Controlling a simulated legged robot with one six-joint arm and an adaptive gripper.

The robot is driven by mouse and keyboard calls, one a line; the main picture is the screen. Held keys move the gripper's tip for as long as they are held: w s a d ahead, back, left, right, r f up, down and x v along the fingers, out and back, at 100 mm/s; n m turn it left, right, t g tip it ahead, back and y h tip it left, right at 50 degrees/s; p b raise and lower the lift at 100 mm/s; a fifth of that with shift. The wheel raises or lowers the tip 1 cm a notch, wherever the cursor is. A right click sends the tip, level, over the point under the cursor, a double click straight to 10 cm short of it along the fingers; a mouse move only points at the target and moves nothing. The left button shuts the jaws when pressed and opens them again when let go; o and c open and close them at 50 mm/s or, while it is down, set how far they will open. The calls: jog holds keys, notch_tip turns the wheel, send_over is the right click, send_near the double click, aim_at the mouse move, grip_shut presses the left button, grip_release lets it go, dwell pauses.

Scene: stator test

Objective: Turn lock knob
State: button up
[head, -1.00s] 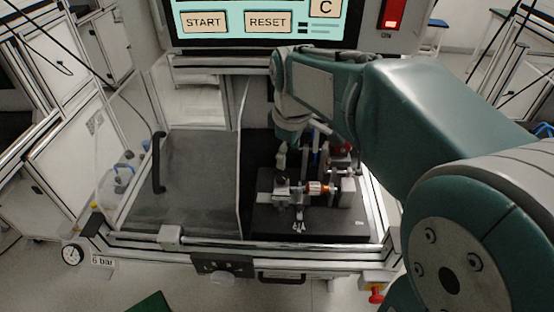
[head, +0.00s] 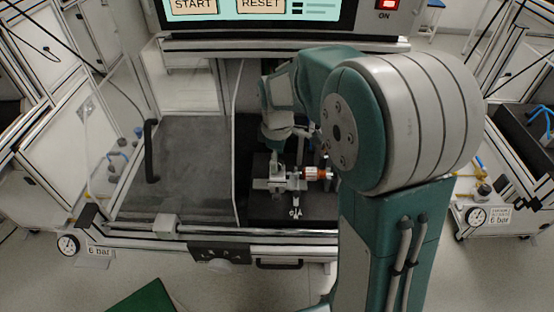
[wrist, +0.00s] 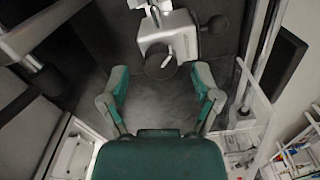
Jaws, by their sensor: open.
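The metal test fixture (head: 268,184) stands on a black base plate in the right bay of the bench, with an orange-ringed cylinder (head: 312,174) on its right. In the wrist view its grey block (wrist: 168,38) carries a round dark disc (wrist: 160,66) on the near face and a black ball knob (wrist: 218,24) at the right. I cannot tell which is the lock knob. My gripper (wrist: 160,84) is open and empty, with the disc just ahead of and between its fingertips. Contact is not visible. In the head view my gripper (head: 273,156) is small and partly hidden beside the fixture.
A clear upright panel with a black handle (head: 151,150) stands left of the bay beside an empty grey surface (head: 190,180). A control screen (head: 255,12) hangs above. The bench's front rail (head: 200,233) borders the near side. My arm hides the bay's right part.

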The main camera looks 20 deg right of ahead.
jog(key=shift+f, duration=0.5)
grip_shut()
